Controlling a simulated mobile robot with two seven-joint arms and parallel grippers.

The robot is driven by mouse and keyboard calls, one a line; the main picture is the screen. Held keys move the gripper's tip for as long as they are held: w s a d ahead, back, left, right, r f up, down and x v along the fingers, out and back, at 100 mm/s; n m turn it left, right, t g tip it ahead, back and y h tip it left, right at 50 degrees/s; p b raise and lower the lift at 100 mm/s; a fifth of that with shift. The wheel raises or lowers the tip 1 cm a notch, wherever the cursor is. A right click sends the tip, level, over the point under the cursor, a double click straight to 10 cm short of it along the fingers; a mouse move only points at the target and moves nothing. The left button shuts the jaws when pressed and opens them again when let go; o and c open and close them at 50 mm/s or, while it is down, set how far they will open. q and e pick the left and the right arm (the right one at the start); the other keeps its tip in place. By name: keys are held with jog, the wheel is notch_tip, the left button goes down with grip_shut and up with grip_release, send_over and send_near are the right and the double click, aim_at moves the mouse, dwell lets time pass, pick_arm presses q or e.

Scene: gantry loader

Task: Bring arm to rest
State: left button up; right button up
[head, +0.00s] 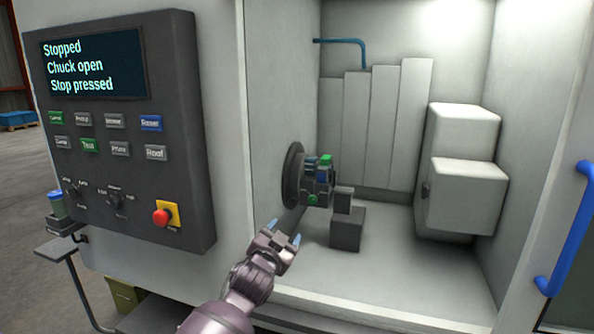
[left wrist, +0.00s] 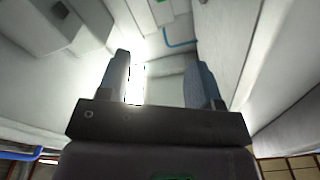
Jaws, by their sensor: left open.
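My left gripper (head: 284,236) is in front of the machine's opening, below and left of the chuck. Its two blue-tipped fingers stand apart with nothing between them. In the left wrist view the open fingers (left wrist: 163,85) point into the white machine interior. The chuck (head: 318,182) with blue and green parts is on the left inner wall, apart from the gripper. My right gripper does not show.
The control panel (head: 120,190) is at the left; its screen (head: 92,66) reads "Stopped, Chuck open, Stop pressed". A red stop button (head: 161,217) is at its lower right. A dark block (head: 347,229) stands near the chuck. A blue door handle (head: 571,230) is at the right.

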pick_arm(q)
jog(key=s+a+f+n+g+y, duration=0.2)
jog(key=s+a+f+n+y, duration=0.3)
jog(key=s+a+f, duration=1.1)
jog(key=s+a+f+n+g, duration=0.1)
jog(key=s+f, duration=0.3)
jog(key=s, duration=0.4)
jog(key=s+a+f+n+g+y, duration=0.1)
jog(key=s+a+f, duration=0.3)
jog(key=s, duration=0.4)
jog(key=s+a+f+n+g, duration=0.1)
jog(key=s+a+f+g, duration=0.1)
jog(key=s+f, duration=0.4)
jog(key=shift+s+a, duration=0.6)
jog(key=shift+s, duration=0.6)
